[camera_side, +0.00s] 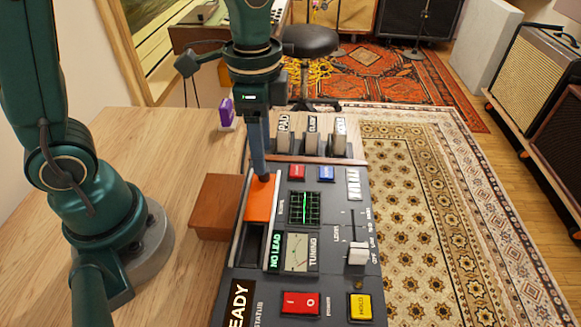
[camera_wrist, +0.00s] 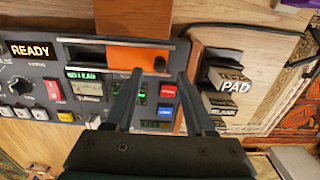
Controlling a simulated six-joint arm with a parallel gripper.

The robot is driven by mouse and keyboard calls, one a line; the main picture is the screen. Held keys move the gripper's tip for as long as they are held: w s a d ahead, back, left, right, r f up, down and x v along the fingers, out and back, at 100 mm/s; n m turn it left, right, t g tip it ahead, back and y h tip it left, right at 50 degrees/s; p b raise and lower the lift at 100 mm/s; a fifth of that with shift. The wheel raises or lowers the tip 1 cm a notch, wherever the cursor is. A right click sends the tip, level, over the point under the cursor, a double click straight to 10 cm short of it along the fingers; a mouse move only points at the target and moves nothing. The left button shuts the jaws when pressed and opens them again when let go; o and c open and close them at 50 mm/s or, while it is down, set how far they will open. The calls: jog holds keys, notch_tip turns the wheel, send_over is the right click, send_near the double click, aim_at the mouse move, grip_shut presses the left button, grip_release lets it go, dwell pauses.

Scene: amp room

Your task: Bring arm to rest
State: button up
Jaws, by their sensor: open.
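My gripper (camera_wrist: 160,85) shows in the wrist view with its two dark fingers apart and nothing between them. In the side view my gripper (camera_side: 259,170) points down over the upper left part of the grey control panel (camera_side: 335,200), its tips close to the orange sliding cover (camera_side: 262,200). I cannot tell whether they touch it. The orange cover (camera_wrist: 138,56) also shows in the wrist view, beyond the fingertips, with a dark round knob on it. A dark open slot (camera_side: 251,243) lies below the cover in the side view.
The panel carries red, blue and yellow buttons, a white slider (camera_side: 357,253) and a READY display (camera_side: 238,303). Several labelled blocks (camera_side: 312,137) stand in a rack behind it. A brown wooden box (camera_side: 215,205) sits at its left. A purple object (camera_side: 226,112) stands farther back. Bare table lies left.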

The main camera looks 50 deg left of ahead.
jog(key=shift+r, duration=0.85)
jog(key=shift+a+r, duration=0.1)
jog(key=shift+r, duration=0.2)
jog(key=s+a+r+n+t, duration=0.2)
jog(key=s+r+n+t, duration=0.1)
jog(key=s+n+t, duration=0.2)
jog(key=s+n, duration=0.2)
jog(key=n, duration=0.2)
jog(key=shift+s+r+t, duration=0.2)
jog(key=shift+r+t, duration=0.1)
jog(key=shift+r, duration=0.05)
